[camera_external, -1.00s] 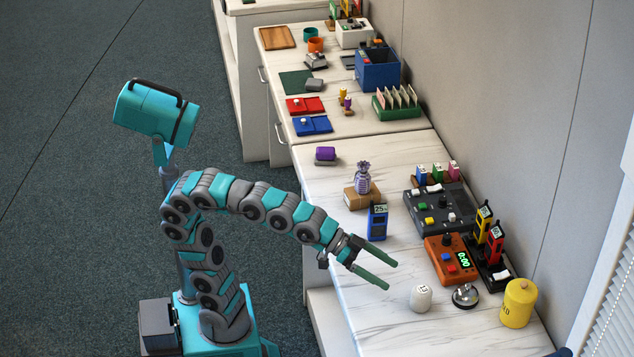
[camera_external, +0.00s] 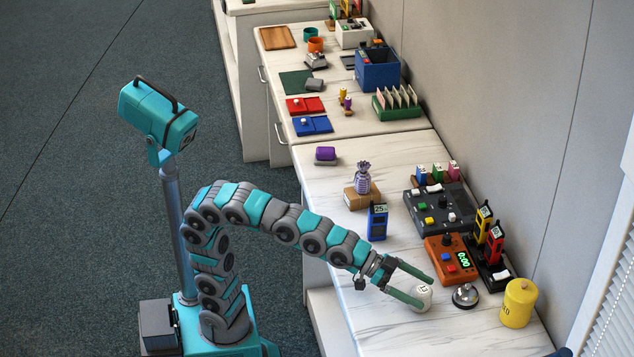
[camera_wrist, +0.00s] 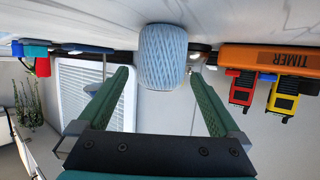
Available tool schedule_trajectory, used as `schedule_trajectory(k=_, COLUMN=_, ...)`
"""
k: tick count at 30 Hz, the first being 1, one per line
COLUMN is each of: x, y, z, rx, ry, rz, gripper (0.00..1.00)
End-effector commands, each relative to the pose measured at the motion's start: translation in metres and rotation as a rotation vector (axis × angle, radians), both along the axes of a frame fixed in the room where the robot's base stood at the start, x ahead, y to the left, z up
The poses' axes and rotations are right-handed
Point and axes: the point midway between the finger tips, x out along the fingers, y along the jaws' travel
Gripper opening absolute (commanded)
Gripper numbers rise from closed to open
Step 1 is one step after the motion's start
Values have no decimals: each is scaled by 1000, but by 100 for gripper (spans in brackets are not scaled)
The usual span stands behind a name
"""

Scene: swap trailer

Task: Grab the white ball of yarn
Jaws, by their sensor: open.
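In the wrist view the yarn (camera_wrist: 163,57) looks pale blue-white and wound, at the top centre. My gripper (camera_external: 428,291) is open, with its two green fingers reaching to either side of the yarn in the external view. In the wrist view the fingers (camera_wrist: 162,85) are spread wide, and the yarn sits between and just beyond their tips. I cannot tell whether either finger touches it.
An orange timer box (camera_external: 446,270) stands behind the yarn. A silver bell (camera_external: 466,296) is close to its right, and a yellow canister (camera_external: 518,304) stands further right. A blue device (camera_external: 377,222) is left of my gripper. The counter in front is clear.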

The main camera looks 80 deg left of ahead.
Motion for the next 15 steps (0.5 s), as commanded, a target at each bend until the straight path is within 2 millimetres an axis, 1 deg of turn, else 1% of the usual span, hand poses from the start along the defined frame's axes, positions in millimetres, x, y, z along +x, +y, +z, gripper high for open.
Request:
schedule_trajectory(k=3, x=8, y=-5, z=-2, rx=-1, ry=-1, rz=0, gripper=100)
schedule_trajectory(k=10, x=9, y=-6, z=-3, rx=-1, ry=-2, rz=0, gripper=100)
schedule_trajectory(k=11, x=9, y=-6, z=-3, rx=0, ry=-2, rz=0, gripper=98)
schedule_trajectory(k=15, x=9, y=-6, z=-3, rx=0, ry=-1, rz=0, gripper=82)
